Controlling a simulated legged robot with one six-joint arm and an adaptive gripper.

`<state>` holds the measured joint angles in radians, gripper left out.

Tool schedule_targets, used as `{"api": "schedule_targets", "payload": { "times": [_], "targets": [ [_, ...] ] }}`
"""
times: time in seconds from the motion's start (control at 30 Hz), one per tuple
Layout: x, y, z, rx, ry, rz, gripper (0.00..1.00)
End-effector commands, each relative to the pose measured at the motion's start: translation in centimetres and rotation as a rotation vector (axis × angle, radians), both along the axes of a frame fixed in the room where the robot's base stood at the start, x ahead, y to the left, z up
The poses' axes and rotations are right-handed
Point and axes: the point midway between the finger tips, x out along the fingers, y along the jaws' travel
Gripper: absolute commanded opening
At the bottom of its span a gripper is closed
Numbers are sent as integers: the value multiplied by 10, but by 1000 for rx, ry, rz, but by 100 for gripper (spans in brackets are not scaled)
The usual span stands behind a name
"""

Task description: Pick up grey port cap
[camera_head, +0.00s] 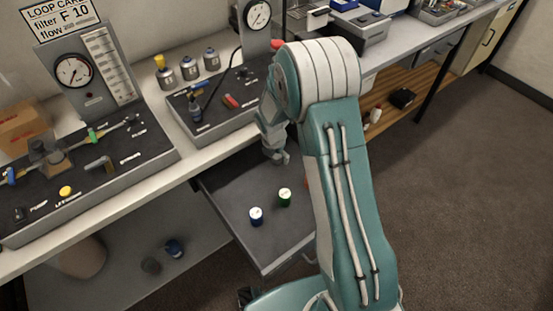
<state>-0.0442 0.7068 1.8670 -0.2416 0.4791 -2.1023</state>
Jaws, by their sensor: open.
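I cannot make out the grey port cap for certain; it may be hidden by my arm or too small to tell. My gripper (277,157) hangs fingers down above the far part of a pulled-out dark drawer (235,192), below the bench edge. It is open, and I see nothing held in it. In the drawer stand a green-sided cap (285,197) with a white top and a blue-sided cap (256,216) with a white top, both nearer the camera than my gripper.
A gauge panel (85,75) with valves stands left, with a yellow knob (66,191) in front. A lower shelf (120,265) holds dark items. Floor at right is clear.

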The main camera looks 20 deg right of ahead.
Motion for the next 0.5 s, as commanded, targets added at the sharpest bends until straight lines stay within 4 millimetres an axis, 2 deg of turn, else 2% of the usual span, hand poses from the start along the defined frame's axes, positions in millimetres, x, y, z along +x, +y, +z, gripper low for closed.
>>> {"api": "schedule_targets", "payload": {
  "times": [0.1,0.3,0.33,0.37,0.4,0.5],
  "targets": [
    [1,-1,-8,0,-1,0,82],
    [1,-1,-8,0,-3,0,82],
    [1,-1,-8,1,-2,0,73],
    [1,-1,-8,1,-2,0,60],
    [1,-1,-8,0,-1,0,42],
    [1,-1,-8,0,-1,0,1]
  ]
}}
